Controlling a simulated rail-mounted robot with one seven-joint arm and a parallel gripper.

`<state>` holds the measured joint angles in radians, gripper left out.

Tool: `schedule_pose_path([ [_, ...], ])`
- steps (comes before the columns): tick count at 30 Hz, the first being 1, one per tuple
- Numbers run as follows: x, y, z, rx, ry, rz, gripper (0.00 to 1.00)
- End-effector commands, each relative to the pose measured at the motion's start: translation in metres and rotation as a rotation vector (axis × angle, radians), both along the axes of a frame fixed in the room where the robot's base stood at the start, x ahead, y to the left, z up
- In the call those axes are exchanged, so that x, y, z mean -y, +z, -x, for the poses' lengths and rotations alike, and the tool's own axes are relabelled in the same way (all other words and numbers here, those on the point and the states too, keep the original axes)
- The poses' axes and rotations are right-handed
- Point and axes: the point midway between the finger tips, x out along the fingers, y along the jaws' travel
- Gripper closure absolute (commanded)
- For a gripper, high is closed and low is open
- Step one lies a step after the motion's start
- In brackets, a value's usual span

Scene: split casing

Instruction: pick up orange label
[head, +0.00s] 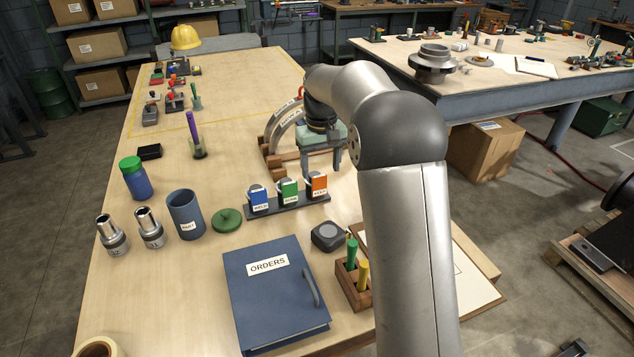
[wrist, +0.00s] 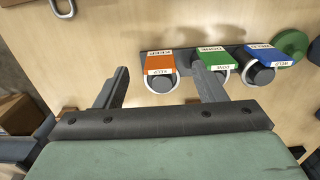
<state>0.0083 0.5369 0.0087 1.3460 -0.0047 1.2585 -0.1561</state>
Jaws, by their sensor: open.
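The orange label (head: 319,186) is the rightmost of three coloured labels on a dark strip (head: 288,207) on the workbench. It hangs on a round holder with a pale ring and shows in the wrist view (wrist: 160,65) beyond my fingertips, with lettering on it. The green label (head: 289,192) and blue label (head: 258,199) are beside it. My gripper (head: 322,165) is open and empty, behind the strip in the head view. In the wrist view its fingers (wrist: 161,72) are spread, with the orange label roughly between their lines. I see no contact with the label.
A split ring casing (head: 285,125) on wooden blocks stands just left of my gripper. In front of the strip are a dark rounded block (head: 328,236), a blue ORDERS binder (head: 275,295) and a pen holder (head: 352,285). A green lid (head: 227,220) lies left.

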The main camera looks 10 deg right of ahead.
Motion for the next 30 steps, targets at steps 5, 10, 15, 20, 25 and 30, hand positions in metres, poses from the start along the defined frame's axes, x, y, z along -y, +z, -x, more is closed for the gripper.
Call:
schedule_pose_path([
  [5,-0.001,-0.021,-0.008,-0.004,0.000,0.000,0.36],
  [10,-0.001,-0.044,-0.011,-0.002,0.000,0.000,0.36],
  [15,-0.001,-0.050,-0.011,0.000,0.000,0.000,0.36],
  [20,-0.001,-0.050,-0.011,0.000,0.000,0.000,0.42],
  [25,-0.001,-0.050,-0.011,0.000,0.000,0.000,0.87],
  [30,-0.001,-0.050,-0.011,0.001,0.000,0.000,0.87],
])
